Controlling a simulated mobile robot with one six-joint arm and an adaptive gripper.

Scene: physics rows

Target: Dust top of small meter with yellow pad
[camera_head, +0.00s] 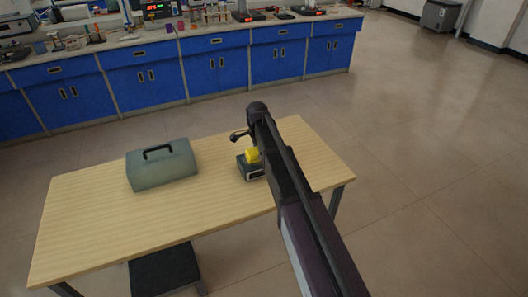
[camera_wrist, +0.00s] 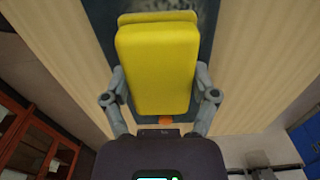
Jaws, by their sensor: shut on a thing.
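The yellow pad (camera_wrist: 157,68) fills the middle of the wrist view, between the two fingers of my gripper (camera_wrist: 160,92). My gripper is shut on it. In the head view the yellow pad (camera_head: 253,155) shows as a small patch beside my arm, at the top of the small meter (camera_head: 254,173). The meter is a dark box with a pale front, standing on the wooden table. In the wrist view a dark surface lies behind the pad. My arm hides part of the meter, and I cannot tell whether the pad touches its top.
A grey-green toolbox (camera_head: 162,165) with a dark handle stands on the wooden table (camera_head: 90,225), left of the meter. The tabletop between them and at the front left is clear. Blue lab cabinets (camera_head: 215,75) with instruments on top stand behind, across open floor.

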